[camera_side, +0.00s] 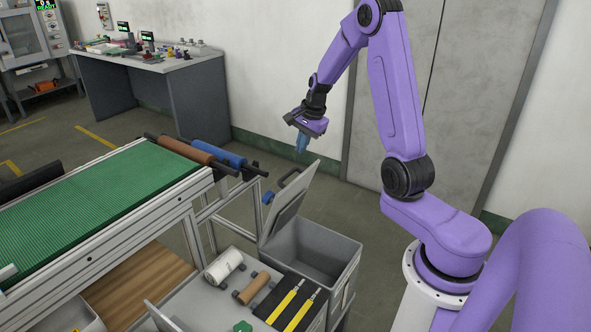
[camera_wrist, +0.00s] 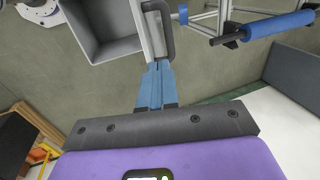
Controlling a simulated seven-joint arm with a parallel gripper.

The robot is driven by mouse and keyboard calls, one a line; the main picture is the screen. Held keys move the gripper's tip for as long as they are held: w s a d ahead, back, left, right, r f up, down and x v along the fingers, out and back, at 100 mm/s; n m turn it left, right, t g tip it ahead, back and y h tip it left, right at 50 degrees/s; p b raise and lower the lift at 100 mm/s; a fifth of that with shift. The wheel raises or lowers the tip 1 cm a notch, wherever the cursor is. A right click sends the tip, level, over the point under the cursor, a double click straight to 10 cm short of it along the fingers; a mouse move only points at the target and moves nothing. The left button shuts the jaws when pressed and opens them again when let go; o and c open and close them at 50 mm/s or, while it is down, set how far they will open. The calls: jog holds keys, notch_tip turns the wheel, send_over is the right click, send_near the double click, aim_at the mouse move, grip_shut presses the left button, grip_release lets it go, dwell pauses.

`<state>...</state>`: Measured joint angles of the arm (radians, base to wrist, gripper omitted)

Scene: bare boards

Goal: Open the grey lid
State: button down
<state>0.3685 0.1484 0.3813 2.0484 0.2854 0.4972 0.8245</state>
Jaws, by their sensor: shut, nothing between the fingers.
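The grey lid (camera_side: 287,205) stands raised and tilted at the left side of the grey bin (camera_side: 352,262), and the bin's inside shows open. The lid also shows nearly edge-on in the wrist view (camera_wrist: 152,28), with its dark handle (camera_wrist: 165,32) on the side away from the bin's opening. My gripper (camera_side: 301,148) is above and behind the lid in the side view, apart from it there. In the wrist view its blue fingers (camera_wrist: 156,68) are together, pointing at the lid's end and handle. Nothing is held. The wrist view cannot tell the exact gap to the lid.
A green conveyor (camera_side: 95,200) with brown (camera_side: 185,150) and blue (camera_side: 222,155) rollers stands left of the bin. A grey bench (camera_side: 195,300) in front holds a white roll (camera_side: 224,265), a brown roller (camera_side: 252,287) and yellow-handled tools (camera_side: 293,302). Floor behind the bin is clear.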

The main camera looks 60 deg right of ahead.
jog(key=x, duration=1)
jog(key=shift+s, duration=0.1)
dwell(0.3)
jog(key=w+r, duration=0.1)
jog(key=w, duration=0.5)
jog(key=shift+w, duration=0.3)
